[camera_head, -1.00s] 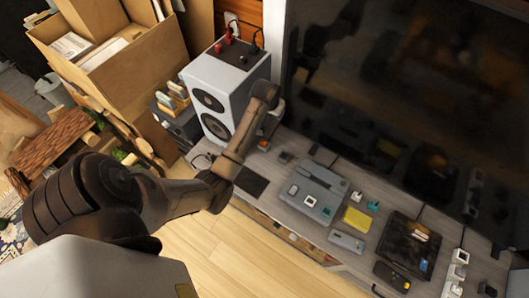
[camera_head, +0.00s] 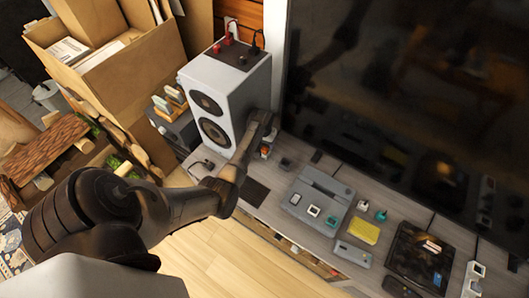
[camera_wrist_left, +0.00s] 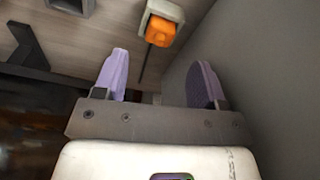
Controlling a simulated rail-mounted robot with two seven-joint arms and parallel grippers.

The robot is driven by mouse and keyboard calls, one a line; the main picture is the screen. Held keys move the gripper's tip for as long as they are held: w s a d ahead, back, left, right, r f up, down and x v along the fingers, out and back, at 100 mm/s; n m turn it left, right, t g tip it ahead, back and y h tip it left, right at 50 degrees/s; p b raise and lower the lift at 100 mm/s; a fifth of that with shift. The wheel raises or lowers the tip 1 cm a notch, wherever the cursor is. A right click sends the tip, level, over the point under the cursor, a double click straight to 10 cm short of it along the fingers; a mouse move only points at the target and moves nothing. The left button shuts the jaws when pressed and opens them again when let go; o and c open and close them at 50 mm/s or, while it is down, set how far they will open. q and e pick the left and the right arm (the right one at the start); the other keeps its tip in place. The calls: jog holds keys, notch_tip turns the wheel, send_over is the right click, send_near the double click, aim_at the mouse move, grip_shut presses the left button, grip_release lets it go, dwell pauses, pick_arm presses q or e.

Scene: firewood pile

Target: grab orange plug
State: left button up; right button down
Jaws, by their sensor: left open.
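The orange plug (camera_wrist_left: 159,30) sits in a small white block on the grey wood surface, at the top of the left wrist view, ahead of my left gripper's fingers. My left gripper (camera_wrist_left: 160,78) is open, its two purple finger pads apart and nothing between them. In the head view my left gripper (camera_head: 266,120) is beside the right side of the grey speaker, above the cabinet top. Its fingertips are too small there to make out. My right gripper is in neither current view.
The grey speaker (camera_head: 225,97) stands close on one side of the gripper, and the dark television screen (camera_head: 400,95) on the other. A grey console (camera_head: 316,200), a yellow item (camera_head: 363,230) and several small blocks lie on the cabinet top. Cardboard boxes (camera_head: 100,60) stand at the left.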

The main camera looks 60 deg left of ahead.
aim_at(264, 147)
pick_arm(q)
jog(key=shift+w+a+f+b, duration=0.1)
jog(key=shift+f+b, duration=0.8)
jog(key=shift+f, duration=0.55)
jog(key=shift+w+a+f+b, duration=0.1)
jog(key=shift+f+b, duration=0.8)
jog(key=shift+f, duration=0.5)
jog(key=c, duration=1)
jog(key=shift+o, duration=0.2)
jog(key=shift+r, duration=0.1)
